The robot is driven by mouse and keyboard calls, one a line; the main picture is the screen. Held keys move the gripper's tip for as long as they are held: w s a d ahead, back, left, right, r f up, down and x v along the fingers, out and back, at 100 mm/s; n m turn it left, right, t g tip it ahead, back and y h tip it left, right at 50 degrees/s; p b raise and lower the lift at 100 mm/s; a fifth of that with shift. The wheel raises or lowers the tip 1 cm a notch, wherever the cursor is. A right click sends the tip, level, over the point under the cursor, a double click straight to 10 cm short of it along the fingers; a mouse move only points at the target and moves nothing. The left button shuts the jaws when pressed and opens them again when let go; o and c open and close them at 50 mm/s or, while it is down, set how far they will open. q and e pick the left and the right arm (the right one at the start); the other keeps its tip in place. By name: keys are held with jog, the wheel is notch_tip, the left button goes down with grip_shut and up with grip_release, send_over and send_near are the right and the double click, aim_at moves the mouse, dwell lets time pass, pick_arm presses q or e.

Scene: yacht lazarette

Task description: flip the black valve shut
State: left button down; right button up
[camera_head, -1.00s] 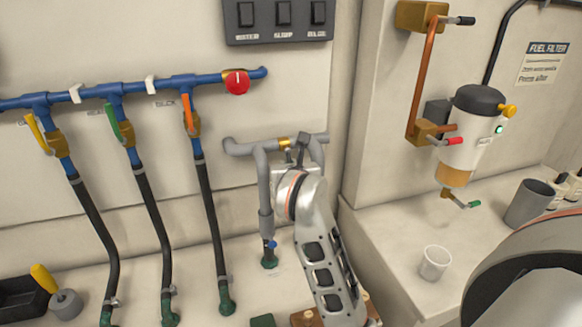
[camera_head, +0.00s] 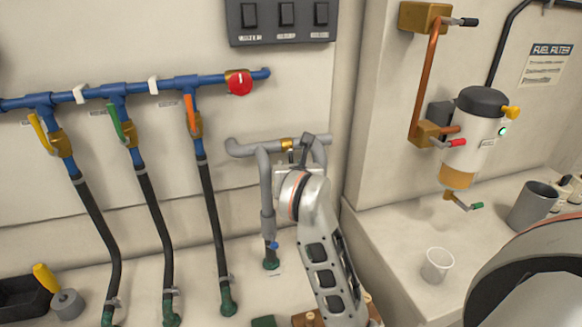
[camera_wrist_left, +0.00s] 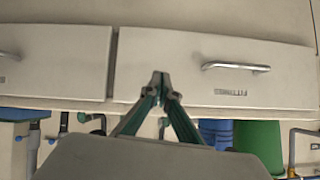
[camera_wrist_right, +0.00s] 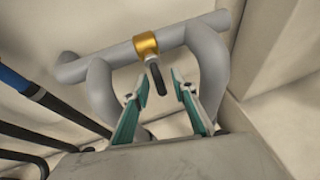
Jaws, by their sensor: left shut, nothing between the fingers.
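The valve with a brass body (camera_head: 287,144) sits on the grey pipe at the centre of the head view. In the right wrist view its brass body (camera_wrist_right: 146,44) carries a black lever (camera_wrist_right: 157,80) that hangs down from it. My right gripper (camera_wrist_right: 159,74) is open, with one finger on each side of the lever; I cannot tell whether either touches it. In the head view my right gripper (camera_head: 304,150) is beside the brass body and partly covers the pipe. My left gripper (camera_wrist_left: 160,76) is shut and empty in front of drawers; it is outside the head view.
Another black-handled valve (camera_head: 462,22) is on the copper pipe at upper right. Blue pipes with yellow, green and orange levers and a red knob (camera_head: 239,83) are at left. A white cup (camera_head: 437,265) and a grey mug (camera_head: 532,206) stand on the right ledge.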

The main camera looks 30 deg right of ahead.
jog(key=v, duration=0.7)
jog(key=shift+s, duration=0.15)
jog(key=shift+a, duration=0.1)
dwell(0.3)
